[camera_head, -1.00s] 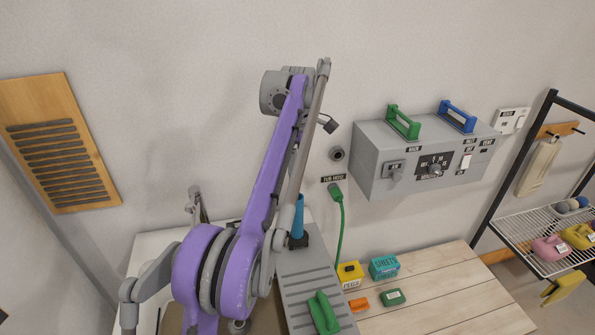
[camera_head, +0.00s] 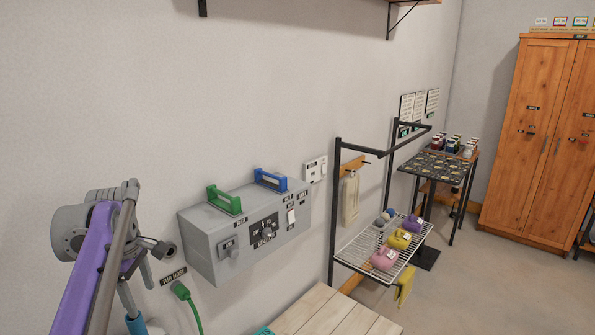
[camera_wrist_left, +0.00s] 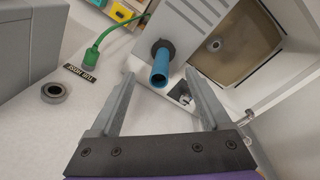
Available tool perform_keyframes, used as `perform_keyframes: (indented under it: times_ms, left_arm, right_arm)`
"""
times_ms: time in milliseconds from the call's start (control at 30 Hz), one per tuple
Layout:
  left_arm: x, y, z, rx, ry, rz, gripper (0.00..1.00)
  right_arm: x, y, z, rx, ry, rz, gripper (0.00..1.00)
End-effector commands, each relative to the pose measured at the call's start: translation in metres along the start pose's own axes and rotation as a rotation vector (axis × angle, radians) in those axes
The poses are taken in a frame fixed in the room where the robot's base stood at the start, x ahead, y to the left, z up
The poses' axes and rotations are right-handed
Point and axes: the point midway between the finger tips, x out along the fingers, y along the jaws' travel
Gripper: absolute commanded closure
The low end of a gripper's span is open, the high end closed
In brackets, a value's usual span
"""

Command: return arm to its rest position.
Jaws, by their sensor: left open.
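My left gripper (camera_wrist_left: 160,76) shows in the left wrist view, its two grey fingers spread apart with nothing held between them. Beyond the fingers, a blue tube (camera_wrist_left: 160,66) stands in a dark collar on a grey panel. The tube lines up between the fingers in that view, but I see no contact. In the head view my purple left arm rises at the lower left, bent at a grey joint. The blue tube (camera_head: 136,324) is cut by the bottom edge there. My right gripper is not in view.
A grey control box (camera_head: 215,248) with green and blue handles is on the wall right of my arm. A green hose (camera_head: 186,300) hangs beside it. A wire shelf (camera_head: 360,258) with coloured items stands farther right. Open floor (camera_head: 470,290) lies in front of a wooden cabinet (camera_head: 530,150).

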Motion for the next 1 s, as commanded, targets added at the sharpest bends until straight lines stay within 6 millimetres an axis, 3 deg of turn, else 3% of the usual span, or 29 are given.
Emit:
perform_keyframes:
  times_ms: [33,267,500,733,867,1000]
  left_arm:
    - [0.004,-0.012,0.020,0.104,0.006,0.025,0.19]
    - [0.038,-0.072,0.091,0.608,0.065,0.148,0.19]
    - [0.100,-0.157,0.150,1.119,0.167,0.267,0.19]
    - [0.155,-0.220,0.180,1.465,0.267,0.344,0.19]
    - [0.169,-0.234,0.186,1.546,0.295,0.360,0.19]
    - [0.172,-0.236,0.187,1.565,0.303,0.364,0.19]
  right_arm:
    - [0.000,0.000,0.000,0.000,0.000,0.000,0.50]
    - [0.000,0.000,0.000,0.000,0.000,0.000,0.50]
    - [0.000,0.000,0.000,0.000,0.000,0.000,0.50]
    - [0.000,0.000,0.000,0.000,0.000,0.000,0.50]
    - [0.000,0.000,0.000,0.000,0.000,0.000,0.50]
    - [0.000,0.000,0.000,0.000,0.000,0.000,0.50]
